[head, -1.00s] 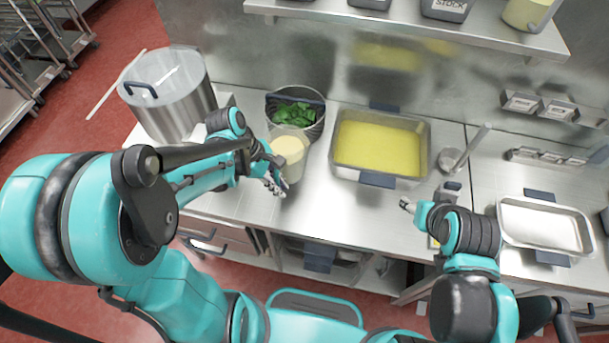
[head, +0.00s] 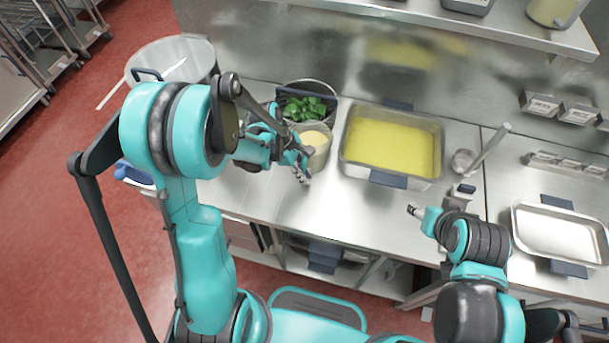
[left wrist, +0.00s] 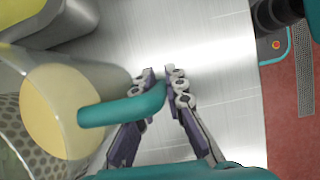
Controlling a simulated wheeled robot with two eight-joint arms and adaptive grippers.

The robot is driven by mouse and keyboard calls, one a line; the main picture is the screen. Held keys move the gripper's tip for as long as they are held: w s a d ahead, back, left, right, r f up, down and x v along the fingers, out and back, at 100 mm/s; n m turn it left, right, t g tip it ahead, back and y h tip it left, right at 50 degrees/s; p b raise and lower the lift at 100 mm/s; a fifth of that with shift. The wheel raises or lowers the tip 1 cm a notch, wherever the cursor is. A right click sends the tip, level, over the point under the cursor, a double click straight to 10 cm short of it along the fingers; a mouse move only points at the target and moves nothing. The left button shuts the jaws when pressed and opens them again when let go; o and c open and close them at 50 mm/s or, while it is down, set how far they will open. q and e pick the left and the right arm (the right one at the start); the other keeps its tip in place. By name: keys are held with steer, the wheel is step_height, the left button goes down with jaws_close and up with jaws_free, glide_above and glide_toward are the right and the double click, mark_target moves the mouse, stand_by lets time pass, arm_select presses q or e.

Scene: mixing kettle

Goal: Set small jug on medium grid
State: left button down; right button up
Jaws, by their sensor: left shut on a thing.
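The small jug (head: 318,140) holds something pale cream and stands in front of the bucket of green leaves on the steel counter. It fills the left side of the left wrist view (left wrist: 62,112), with a teal handle (left wrist: 118,107). My left gripper (head: 304,166) is at the jug's near side; its fingers (left wrist: 165,84) are shut on the handle. I cannot tell whether the jug's base touches the counter. My right gripper (head: 415,211) is over the counter's front, apart from the jug; its fingers are too small to read. I cannot make out a medium grid.
The leaf bucket (head: 331,117) is close behind the jug. A steel pan of yellow liquid (head: 353,167) is right of it, then a ladle (head: 463,160) and an empty-looking tray (head: 560,232). A big pot (head: 195,60) stands at left. Counter in front of the pan is clear.

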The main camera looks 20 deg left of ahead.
arm_select(q)
steer(key=shift+r, duration=0.1)
steer(key=shift+f, duration=0.2)
steer(key=c, duration=1.6)
jaws_free()
steer(key=shift+r, duration=0.1)
